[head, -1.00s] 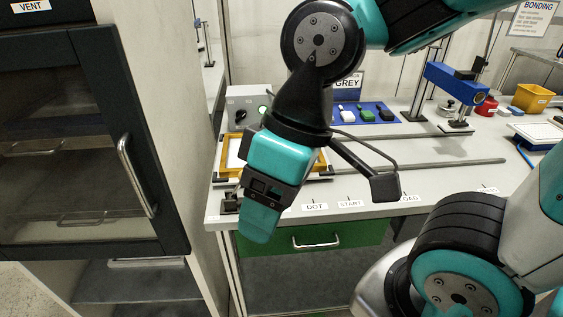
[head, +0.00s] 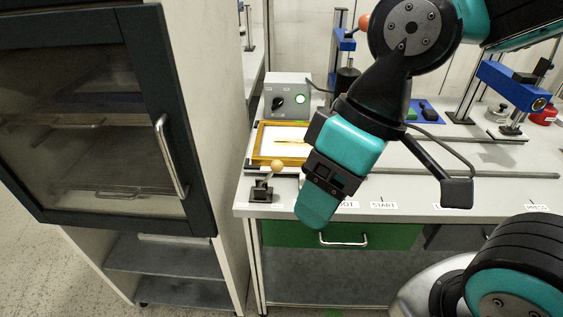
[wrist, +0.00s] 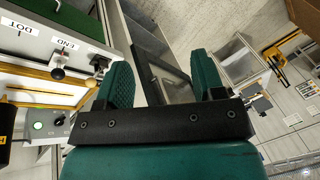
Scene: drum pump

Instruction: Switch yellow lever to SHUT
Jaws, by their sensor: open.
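The yellow lever is a short stick with a pale yellow ball knob (head: 277,166) on a small black base (head: 263,188). It stands at the left front corner of the bench, with the knob leaning up and right. My gripper (head: 314,210) is to the right of the lever, pointing down past the bench's front edge, apart from it. In the wrist view my gripper (wrist: 162,80) has its two teal fingers wide apart with nothing between. The lever's ball knob (wrist: 58,74) and black base (wrist: 99,62) lie left of the fingers there. No SHUT label is readable.
A dark-framed glass-door cabinet (head: 170,60) stands left of the bench (head: 420,185). Behind the lever are a yellow-framed tray (head: 262,143) and a grey control box (head: 288,95) with a lit green button. Labels line the bench front, above a green drawer (head: 290,236).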

